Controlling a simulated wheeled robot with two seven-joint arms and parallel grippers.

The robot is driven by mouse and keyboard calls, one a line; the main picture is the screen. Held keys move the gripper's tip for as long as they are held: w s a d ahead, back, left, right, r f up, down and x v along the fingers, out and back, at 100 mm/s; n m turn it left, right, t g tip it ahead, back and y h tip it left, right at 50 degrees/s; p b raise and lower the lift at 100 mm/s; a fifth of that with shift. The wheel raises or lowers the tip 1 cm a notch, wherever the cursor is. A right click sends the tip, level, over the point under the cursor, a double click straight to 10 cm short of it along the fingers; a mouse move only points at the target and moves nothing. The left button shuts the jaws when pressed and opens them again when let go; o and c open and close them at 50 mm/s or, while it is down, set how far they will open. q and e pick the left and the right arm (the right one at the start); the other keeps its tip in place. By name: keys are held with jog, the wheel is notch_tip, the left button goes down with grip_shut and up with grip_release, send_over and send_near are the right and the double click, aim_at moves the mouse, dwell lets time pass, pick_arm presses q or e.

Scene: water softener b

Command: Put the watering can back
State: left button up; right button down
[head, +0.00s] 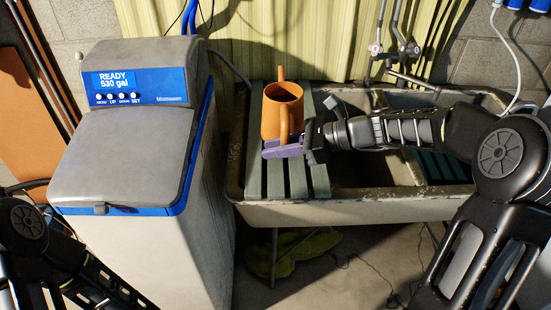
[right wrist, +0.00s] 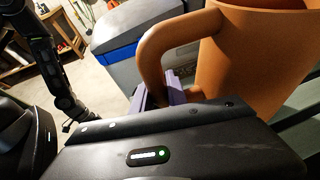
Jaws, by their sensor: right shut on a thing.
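The orange watering can (head: 276,117) stands upright on the grey-green slats (head: 274,180) over the left part of the sink, or just above them; I cannot tell which. My right gripper (head: 283,148) is at its near side, its purple fingers shut on the can's handle. In the right wrist view the can (right wrist: 260,60) fills the upper right, and its curved handle (right wrist: 152,62) comes down to the purple fingers (right wrist: 172,92). The fingertips are partly hidden behind the gripper body. My left arm shows at the lower left of the head view; its gripper is out of view.
The water softener (head: 140,130), with its lid down and display reading "READY 530 gal", stands left of the sink (head: 360,210). Faucets (head: 395,50) rise behind the sink. A pale curtain (head: 280,35) hangs at the back. A green cloth-like heap (head: 300,250) lies below.

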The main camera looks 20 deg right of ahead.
jog(key=shift+f, duration=1.85)
jog(key=shift+f, duration=0.1)
jog(key=c, duration=1.3)
grip_release()
jog(key=v, duration=1.2)
